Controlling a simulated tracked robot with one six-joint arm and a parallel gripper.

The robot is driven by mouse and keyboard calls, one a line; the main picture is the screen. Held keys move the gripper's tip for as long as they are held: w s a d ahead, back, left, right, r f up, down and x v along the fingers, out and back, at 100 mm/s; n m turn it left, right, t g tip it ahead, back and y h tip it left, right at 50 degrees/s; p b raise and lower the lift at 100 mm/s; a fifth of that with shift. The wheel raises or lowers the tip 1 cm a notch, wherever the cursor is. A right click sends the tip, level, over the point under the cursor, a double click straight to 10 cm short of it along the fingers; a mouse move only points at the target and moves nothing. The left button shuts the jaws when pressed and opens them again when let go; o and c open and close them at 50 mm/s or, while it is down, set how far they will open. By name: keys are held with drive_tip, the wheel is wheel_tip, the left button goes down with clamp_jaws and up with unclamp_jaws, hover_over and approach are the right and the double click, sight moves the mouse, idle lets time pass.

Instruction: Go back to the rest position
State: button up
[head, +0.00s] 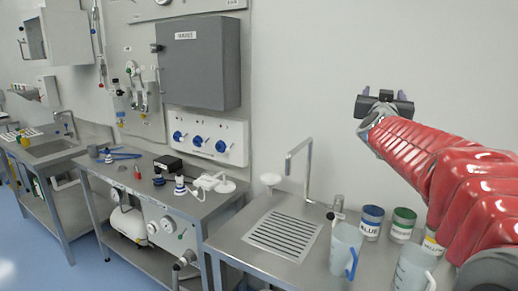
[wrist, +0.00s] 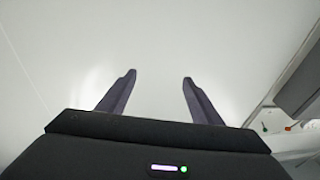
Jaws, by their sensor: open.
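My gripper (head: 384,94) is raised at the end of my red arm, in front of the bare wall at the upper right of the head view. In the wrist view my gripper (wrist: 159,78) shows two dark fingers spread apart with nothing between them. Only pale wall lies beyond the fingertips. No object is held or touched.
Below my arm, a steel counter (head: 225,240) carries a tap (head: 305,160), a clear jug (head: 345,248) and several labelled tubs, one with a blue lid (head: 372,212). A grey cabinet (head: 203,63) hangs left of my gripper. The wall around the gripper is clear.

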drive_tip(key=s+a+f+n+g+y, duration=0.5)
drive_tip(key=s+a+f+y, duration=0.4)
drive_tip(key=s+a+f, duration=0.7)
drive_tip(key=s+f+g, duration=0.3)
drive_tip(key=s+f, duration=0.7)
drive_tip(key=s, duration=0.3)
drive_tip(key=s+a+f+g, duration=0.1)
drive_tip(key=s+f+g, duration=0.3)
drive_tip(key=s+f, duration=0.6)
drive_tip(key=s, duration=0.3)
drive_tip(key=shift+g+h, duration=0.3)
drive_tip(key=shift+h, duration=0.1)
drive_tip(key=shift+a, duration=0.3)
drive_tip(key=shift+w+f, duration=0.1)
drive_tip(key=shift+c, duration=0.2)
